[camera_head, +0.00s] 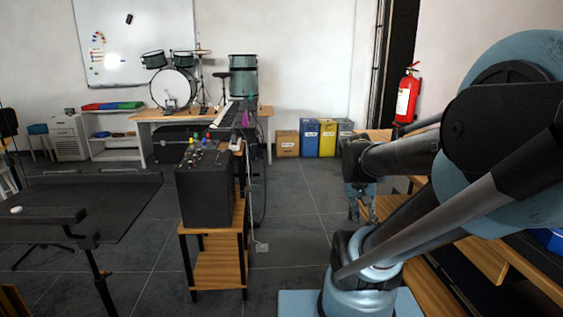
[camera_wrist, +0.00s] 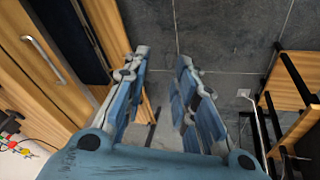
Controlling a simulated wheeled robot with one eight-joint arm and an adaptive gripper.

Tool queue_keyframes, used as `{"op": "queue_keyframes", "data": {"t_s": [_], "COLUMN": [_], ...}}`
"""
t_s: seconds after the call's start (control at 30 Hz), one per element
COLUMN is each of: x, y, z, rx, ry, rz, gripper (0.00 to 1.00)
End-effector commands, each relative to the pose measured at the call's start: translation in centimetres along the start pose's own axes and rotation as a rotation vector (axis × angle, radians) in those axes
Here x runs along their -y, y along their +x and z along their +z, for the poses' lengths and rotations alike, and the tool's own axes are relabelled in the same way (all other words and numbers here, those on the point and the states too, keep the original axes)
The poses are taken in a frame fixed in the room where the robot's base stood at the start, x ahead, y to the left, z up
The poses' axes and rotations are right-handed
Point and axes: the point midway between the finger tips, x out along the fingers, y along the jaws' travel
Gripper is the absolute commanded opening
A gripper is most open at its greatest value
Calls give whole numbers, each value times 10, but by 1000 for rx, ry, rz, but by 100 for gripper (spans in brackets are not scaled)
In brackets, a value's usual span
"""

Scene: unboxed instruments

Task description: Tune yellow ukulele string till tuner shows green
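I see no yellow ukulele and no tuner in either view. My gripper (camera_head: 361,207) hangs pointing down at the right of the head view, in front of the wooden shelving. In the wrist view my gripper (camera_wrist: 162,57) has its two fingers spread apart. Nothing is between the fingers but the grey floor behind them.
A black amplifier (camera_head: 205,187) stands on a wooden stand (camera_head: 219,262) left of centre. A keyboard (camera_head: 236,114), a drum kit (camera_head: 174,86) and bins (camera_head: 308,138) are farther back. Wooden shelving (camera_head: 488,258) lies at right. Grey floor (camera_head: 298,205) is clear between.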

Motion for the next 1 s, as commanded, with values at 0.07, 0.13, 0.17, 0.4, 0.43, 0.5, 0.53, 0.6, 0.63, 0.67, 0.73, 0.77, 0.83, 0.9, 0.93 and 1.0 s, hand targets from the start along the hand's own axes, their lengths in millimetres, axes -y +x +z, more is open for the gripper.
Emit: {"op": "queue_keyframes", "data": {"t_s": [0.07,0.13,0.17,0.4,0.43,0.5,0.53,0.6,0.63,0.67,0.73,0.77,0.83,0.9,0.93,1.0], "x": [12,22,26,48,49,52,52,53,53,53,53,53,53,53,53,52], "y": [-1,-2,-2,-6,-6,-6,-6,-6,-7,-7,-7,-7,-6,-6,-6,-6], "z": [20,34,41,74,76,79,79,80,80,80,80,80,80,80,80,80], "rx": [17,30,34,51,51,52,52,52,52,52,52,52,52,52,52,52], "ry": [-63,-117,-139,-268,-275,-288,-291,-295,-295,-295,-294,-294,-294,-294,-294,-293], "rz": [-56,-105,-124,-241,-249,-261,-264,-267,-268,-267,-267,-267,-267,-266,-266,-266], "gripper": [26,26,26,26,26,26,26,26,26,26,26,26,12,0,0,0]}}
